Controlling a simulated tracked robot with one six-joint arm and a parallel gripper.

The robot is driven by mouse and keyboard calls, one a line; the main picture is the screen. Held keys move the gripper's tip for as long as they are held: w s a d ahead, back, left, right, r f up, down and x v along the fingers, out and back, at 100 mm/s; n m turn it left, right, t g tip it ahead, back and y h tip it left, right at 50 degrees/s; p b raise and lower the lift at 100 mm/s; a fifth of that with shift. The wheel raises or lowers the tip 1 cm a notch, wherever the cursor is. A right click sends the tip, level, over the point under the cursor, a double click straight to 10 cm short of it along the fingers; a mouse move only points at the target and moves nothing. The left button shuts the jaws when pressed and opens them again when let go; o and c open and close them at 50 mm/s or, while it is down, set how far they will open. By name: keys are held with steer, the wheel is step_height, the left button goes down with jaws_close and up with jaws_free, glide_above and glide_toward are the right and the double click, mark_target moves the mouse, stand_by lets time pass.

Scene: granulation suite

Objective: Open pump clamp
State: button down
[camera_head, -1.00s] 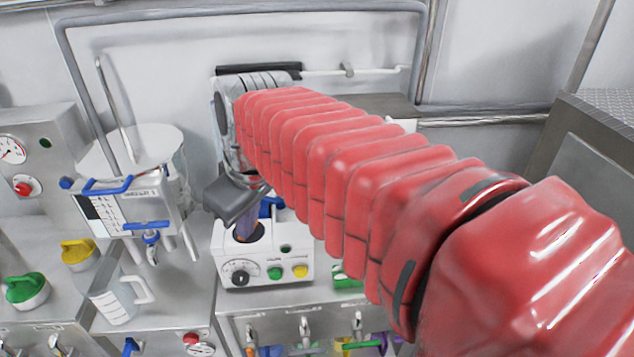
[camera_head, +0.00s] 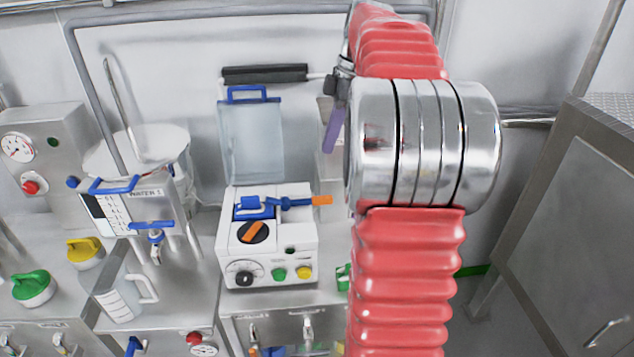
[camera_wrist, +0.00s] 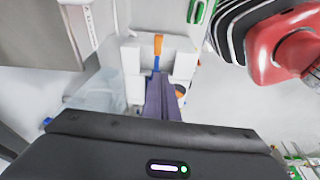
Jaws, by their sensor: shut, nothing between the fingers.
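The white pump (camera_head: 268,245) stands on the steel bench in the head view, with a knob and coloured buttons on its front. Its blue clamp (camera_head: 255,208) lies across the top, with a blue lever pointing right and ending in an orange tip (camera_head: 322,199). A black round part with an orange bar (camera_head: 253,232) sits in front of it. My gripper (camera_head: 333,130) is right of and above the pump, apart from it, its purple fingers together and empty. In the wrist view, the fingers (camera_wrist: 161,98) point toward the pump (camera_wrist: 132,58) and the orange tip (camera_wrist: 158,45).
A clear panel with a blue handle (camera_head: 252,140) rises behind the pump. Left are a water vessel (camera_head: 140,160), a jug (camera_head: 118,296) and green (camera_head: 33,287) and yellow (camera_head: 84,252) knobs. A steel cabinet (camera_head: 575,230) stands at right.

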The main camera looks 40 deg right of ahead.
steer(key=shift+s+d+f+n, duration=0.1)
steer(key=shift+d+n, duration=0.2)
steer(key=shift+d, duration=0.75)
steer(key=shift+f, duration=0.1)
glide_toward(321, 197)
steer(key=x, duration=0.6)
steer(key=shift+s+f, duration=0.1)
